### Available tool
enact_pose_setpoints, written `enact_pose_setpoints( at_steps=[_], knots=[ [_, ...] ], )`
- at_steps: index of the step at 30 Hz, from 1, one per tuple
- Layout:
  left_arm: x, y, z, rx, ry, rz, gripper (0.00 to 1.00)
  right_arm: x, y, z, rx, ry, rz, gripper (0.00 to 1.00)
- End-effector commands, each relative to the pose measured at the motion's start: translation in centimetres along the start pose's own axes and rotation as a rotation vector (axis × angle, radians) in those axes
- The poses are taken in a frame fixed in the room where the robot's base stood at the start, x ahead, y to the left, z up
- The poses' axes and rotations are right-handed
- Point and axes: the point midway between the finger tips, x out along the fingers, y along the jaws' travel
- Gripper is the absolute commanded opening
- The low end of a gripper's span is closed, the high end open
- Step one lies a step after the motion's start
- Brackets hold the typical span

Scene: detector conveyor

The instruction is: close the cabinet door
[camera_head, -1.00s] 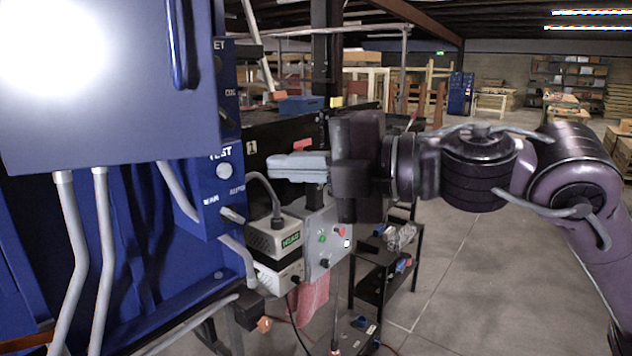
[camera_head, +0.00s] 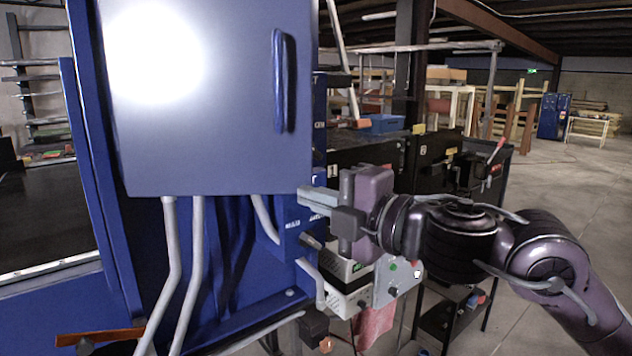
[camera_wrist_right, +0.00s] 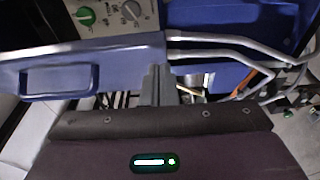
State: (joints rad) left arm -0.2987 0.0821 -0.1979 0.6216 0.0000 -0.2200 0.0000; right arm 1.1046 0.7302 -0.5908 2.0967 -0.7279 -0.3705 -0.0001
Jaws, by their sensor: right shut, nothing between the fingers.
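The cabinet door (camera_head: 220,120) is a grey-blue panel with a bright glare, upper left of centre in the head view. Its blue vertical handle (camera_head: 285,80) is near the right edge. How far the door stands open cannot be told. My right gripper (camera_head: 315,200) is shut and empty, its fingertips at the door's lower right corner; touching or just apart is unclear. In the right wrist view the gripper (camera_wrist_right: 154,82) points up at a blue panel edge, with the handle (camera_wrist_right: 58,80) to its left. My left gripper is not in view.
Grey pipes (camera_head: 170,260) run below the door. A black cart (camera_head: 455,315) stands under my right arm. Open floor (camera_head: 560,190) lies at right.

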Motion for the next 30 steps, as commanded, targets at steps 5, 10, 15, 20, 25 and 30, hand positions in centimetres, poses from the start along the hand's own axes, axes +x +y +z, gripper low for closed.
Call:
enact_pose_setpoints(
  at_steps=[5,10,15,20,25,30],
  knots=[
    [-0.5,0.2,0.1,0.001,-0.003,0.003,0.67,0.7,0.1,0.8,0.0,0.0,0.0,0.0],
    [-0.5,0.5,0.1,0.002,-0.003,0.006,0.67,0.8,-0.1,0.9,-0.002,0.0,0.0,0.0],
    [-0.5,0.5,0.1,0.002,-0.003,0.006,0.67,0.8,0.0,0.9,-0.001,0.001,0.0,0.0],
    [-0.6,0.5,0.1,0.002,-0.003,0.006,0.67,1.1,0.0,1.4,0.002,0.017,0.0,0.0],
    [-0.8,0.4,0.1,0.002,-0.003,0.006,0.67,2.4,0.1,2.9,0.005,0.082,0.0,0.0],
    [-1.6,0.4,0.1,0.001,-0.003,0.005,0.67,4.2,0.3,5.4,0.006,0.188,0.001,0.0]
  ],
)
